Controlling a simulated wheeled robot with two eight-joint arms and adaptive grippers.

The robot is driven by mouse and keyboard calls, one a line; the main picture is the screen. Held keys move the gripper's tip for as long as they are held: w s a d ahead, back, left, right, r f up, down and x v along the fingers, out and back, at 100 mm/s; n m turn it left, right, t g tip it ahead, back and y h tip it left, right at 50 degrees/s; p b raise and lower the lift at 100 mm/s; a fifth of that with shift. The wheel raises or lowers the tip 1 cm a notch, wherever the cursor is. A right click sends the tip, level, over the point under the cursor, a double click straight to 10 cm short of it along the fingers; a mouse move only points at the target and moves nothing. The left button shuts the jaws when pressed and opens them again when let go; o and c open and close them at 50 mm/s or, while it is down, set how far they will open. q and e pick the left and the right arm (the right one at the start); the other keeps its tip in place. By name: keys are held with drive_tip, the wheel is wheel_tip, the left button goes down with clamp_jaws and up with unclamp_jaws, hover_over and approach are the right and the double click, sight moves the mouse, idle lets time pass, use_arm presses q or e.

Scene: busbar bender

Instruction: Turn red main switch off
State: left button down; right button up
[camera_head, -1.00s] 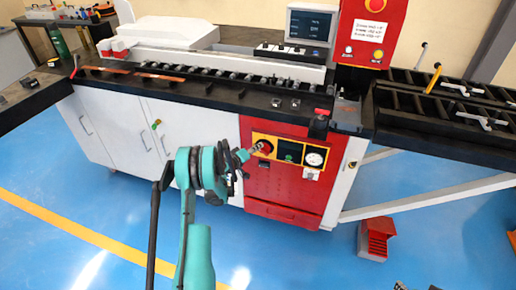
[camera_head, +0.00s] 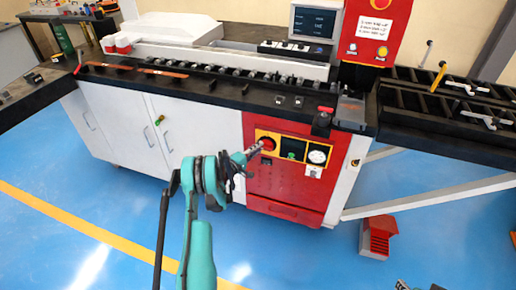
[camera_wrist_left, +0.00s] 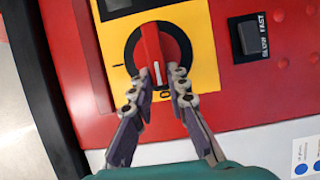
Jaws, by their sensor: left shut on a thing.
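The red main switch (camera_wrist_left: 153,50) is a rotary knob with a red handle on a black ring, set in a yellow plate (camera_wrist_left: 202,40). My left gripper (camera_wrist_left: 161,78) is shut on the lower end of the handle, one finger on each side. The handle stands nearly upright in the wrist view, its lower end near the 0 mark between the fingers. A line mark shows left of the ring. In the head view the switch (camera_head: 267,143) is at the left of the yellow strip, partly covered by the left gripper (camera_head: 258,149). Only a sliver of my right arm shows at the bottom edge.
A green button (camera_head: 292,149) and a round gauge (camera_head: 317,156) sit right of the switch. A black SLOW/FAST switch (camera_wrist_left: 249,38) is beside the plate in the wrist view. The black worktop edge overhangs the panel. A red pedal box (camera_head: 377,236) stands on open blue floor.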

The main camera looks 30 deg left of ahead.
idle(0.4)
use_arm(q)
drive_tip(key=c, duration=1.5)
unclamp_jaws()
drive_tip(key=shift+s+a+f, duration=0.1)
drive_tip(key=shift+s+a, duration=0.1)
drive_tip(key=shift+s, duration=1)
drive_tip(key=shift+s+a+r, duration=0.1)
drive_tip(key=shift+s+a, duration=0.05)
drive_tip(key=shift+s, duration=1.1)
drive_tip(key=shift+s+a+f, duration=0.1)
drive_tip(key=shift+s+a, duration=0.1)
drive_tip(key=shift+s, duration=1)
